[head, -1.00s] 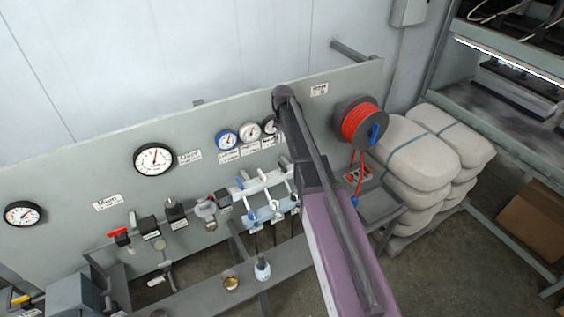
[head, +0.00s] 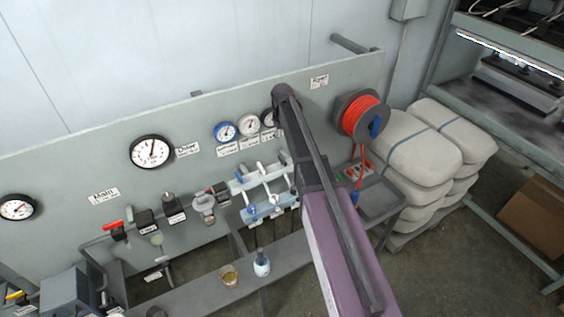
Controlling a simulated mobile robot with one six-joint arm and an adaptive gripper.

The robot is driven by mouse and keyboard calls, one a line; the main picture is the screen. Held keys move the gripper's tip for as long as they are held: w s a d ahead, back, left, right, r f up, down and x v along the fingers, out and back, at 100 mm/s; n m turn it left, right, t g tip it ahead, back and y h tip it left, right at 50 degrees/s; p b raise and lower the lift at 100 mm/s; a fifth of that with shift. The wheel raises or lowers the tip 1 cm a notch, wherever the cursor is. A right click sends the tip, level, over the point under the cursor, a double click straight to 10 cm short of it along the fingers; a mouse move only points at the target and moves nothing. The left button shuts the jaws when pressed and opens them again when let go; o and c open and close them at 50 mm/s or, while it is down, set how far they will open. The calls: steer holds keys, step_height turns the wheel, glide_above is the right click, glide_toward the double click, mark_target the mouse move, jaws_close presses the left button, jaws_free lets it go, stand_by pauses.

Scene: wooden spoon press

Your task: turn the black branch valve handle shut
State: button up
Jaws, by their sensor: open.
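A branch manifold (head: 268,186) is mounted on the grey panel, below three small gauges. Its left branch has a blue handle (head: 239,174) and its middle one a white handle (head: 261,168). A small dark shape (head: 284,158) at the right branch, close against my arm's edge, may be the black handle; its angle is too small to read. The black-rimmed gauge (head: 268,117) above is partly covered by my arm. My arm rises from the bottom right across the panel. My gripper cannot be made out; the arm hides the area right of the manifold.
A red hose reel (head: 361,115) hangs right of my arm, beside stacked sacks (head: 412,160). A red-handled valve (head: 115,229) is further left.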

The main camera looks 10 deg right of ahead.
mark_target(282, 158)
steer(key=shift+f+b, duration=5.1)
steer(key=shift+f, duration=0.3)
jaws_close()
